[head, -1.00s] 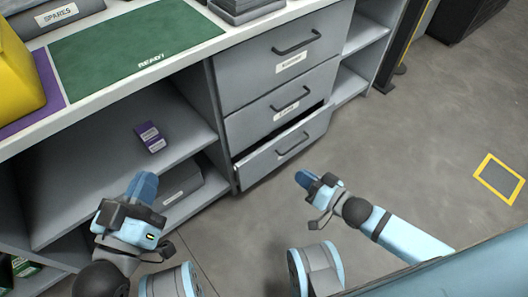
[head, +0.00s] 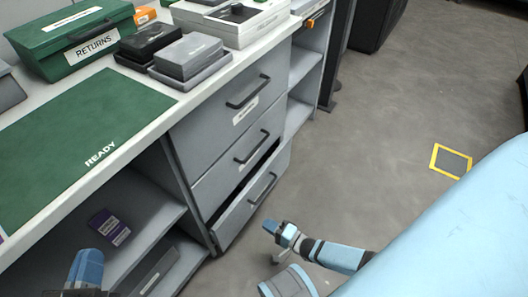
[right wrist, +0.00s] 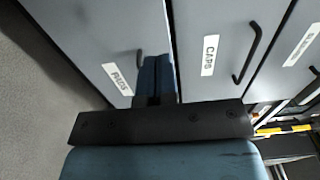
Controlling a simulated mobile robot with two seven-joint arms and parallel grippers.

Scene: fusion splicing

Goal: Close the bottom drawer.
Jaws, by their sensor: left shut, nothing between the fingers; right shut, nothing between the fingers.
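The bottom drawer (head: 243,212) of the grey cabinet stands partly open, with a dark gap along its top edge. Its black bar handle (head: 262,190) is on the front. My right gripper (head: 281,229) is shut and empty, in front of and to the right of the drawer, low over the floor. In the right wrist view its blue fingers (right wrist: 154,76) point toward the drawer fronts, over the labelled bottom drawer (right wrist: 85,45); contact cannot be told. My left gripper (head: 86,264) is shut and empty at the lower left, partly cut off by the frame.
The middle drawer (head: 225,170) and top drawer (head: 215,125) look closed. An open shelf with a purple box (head: 110,228) is left of the drawers. The counter holds a green mat (head: 75,145) and a green returns box (head: 75,40). The floor at right is clear around a yellow-framed square (head: 451,161).

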